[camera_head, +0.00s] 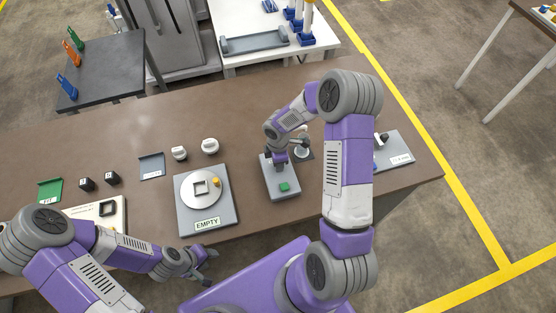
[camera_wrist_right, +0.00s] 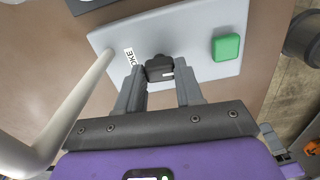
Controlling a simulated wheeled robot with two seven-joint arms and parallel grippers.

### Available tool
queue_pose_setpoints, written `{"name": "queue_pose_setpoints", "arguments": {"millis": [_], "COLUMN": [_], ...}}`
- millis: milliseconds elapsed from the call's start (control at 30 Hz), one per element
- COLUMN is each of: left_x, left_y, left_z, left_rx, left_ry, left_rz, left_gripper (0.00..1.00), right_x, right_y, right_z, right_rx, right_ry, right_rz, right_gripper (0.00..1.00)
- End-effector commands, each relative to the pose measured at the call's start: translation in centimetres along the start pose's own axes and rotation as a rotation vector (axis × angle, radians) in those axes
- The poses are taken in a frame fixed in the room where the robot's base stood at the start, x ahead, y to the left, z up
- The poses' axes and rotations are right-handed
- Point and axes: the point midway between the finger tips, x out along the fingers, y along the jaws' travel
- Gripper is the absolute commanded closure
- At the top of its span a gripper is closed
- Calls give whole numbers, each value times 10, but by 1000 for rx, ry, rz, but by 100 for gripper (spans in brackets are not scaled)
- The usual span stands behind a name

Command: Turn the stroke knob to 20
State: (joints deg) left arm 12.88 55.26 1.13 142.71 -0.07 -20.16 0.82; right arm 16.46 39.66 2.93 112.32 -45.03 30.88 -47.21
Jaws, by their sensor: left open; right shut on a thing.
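The stroke knob (camera_wrist_right: 160,68) is small and black, with a pale mark on one side, and stands on a light grey panel (camera_wrist_right: 205,25). A partly hidden label (camera_wrist_right: 129,57) ending in "OKE" lies beside it. A green button (camera_wrist_right: 226,47) is on the same panel, also seen in the head view (camera_head: 284,187). My right gripper (camera_wrist_right: 160,78) is shut on the knob, one finger on each side. In the head view the right gripper (camera_head: 279,162) hides the knob. I cannot read any scale numbers. My left gripper (camera_head: 205,267) is open and empty near the table's front edge.
A grey plate (camera_head: 184,222) marked EMPTY with a white disc lies left of the panel. Two white knobs (camera_head: 180,153) (camera_head: 210,145) stand behind it. A white curved tube (camera_wrist_right: 75,100) passes close to my right gripper. Another grey plate (camera_head: 399,145) lies right of my right arm.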

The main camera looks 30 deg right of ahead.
Motion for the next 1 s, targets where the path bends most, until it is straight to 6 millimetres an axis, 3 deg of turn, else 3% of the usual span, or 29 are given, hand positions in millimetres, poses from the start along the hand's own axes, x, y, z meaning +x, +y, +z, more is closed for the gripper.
{"name": "queue_pose_setpoints", "arguments": {"millis": [667, 700, 867, 1000], "left_x": [-2, -2, -2, -2], "left_y": [1, 1, 1, 1], "left_z": [0, 0, 0, 0], "left_rx": [0, 0, 0, 0], "left_ry": [0, 0, 0, 0], "left_rz": [0, 0, 0, 0], "left_gripper": [57, 57, 57, 57], "right_x": [-1, -1, -1, 0], "right_y": [1, 1, 1, 1], "right_z": [0, 0, 0, 0], "right_rx": [-68, -67, -67, -67], "right_ry": [1, 1, 1, 1], "right_rz": [4, 4, 3, 2], "right_gripper": [94, 62, 38, 38]}}
